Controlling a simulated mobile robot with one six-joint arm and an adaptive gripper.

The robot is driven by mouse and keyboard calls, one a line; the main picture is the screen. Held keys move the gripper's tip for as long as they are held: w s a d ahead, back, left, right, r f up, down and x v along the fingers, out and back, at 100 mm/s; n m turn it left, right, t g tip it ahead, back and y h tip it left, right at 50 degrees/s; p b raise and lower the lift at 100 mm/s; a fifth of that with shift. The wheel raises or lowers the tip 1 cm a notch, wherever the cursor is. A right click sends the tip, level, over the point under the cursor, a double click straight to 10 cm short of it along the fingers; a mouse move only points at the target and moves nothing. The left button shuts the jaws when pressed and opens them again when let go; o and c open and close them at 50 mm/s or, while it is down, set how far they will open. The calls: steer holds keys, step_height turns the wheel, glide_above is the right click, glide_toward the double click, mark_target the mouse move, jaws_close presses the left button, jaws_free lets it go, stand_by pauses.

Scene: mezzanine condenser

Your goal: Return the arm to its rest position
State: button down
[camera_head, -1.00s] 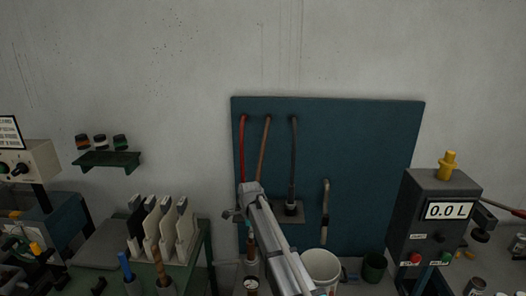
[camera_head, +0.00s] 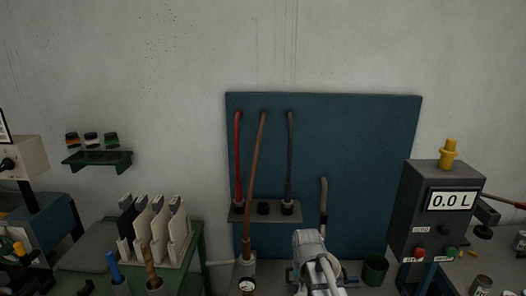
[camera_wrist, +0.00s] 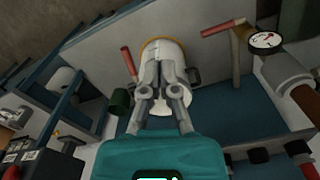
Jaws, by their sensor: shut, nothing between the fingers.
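My arm shows at the bottom middle of the head view, in front of the blue panel's lower part, and its gripper tips cannot be made out there. In the wrist view my gripper (camera_wrist: 160,70) is shut, with its fingers together and nothing between them. Behind the fingers is a white bucket (camera_wrist: 165,46), seen at an angle; I cannot tell how far off it is. In the head view my arm covers the spot where the bucket stands.
The blue panel (camera_head: 370,170) carries a red hose (camera_head: 238,160), a brown hose (camera_head: 256,170) and a dark hose (camera_head: 290,155). A grey box reading 0.0 L (camera_head: 437,215) stands at right, near a green cup (camera_head: 375,268). A rack of white plates (camera_head: 160,235) stands at left.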

steer(key=s+d+f+n+b, duration=0.2)
steer(key=s+d+f+n, duration=0.1)
steer(key=s, duration=0.4)
steer(key=shift+s+d+n, duration=0.4)
steer(key=shift+d+n, duration=0.4)
steer(key=shift+d, duration=0.05)
steer(key=shift+s+f, duration=0.1)
stand_by(0.5)
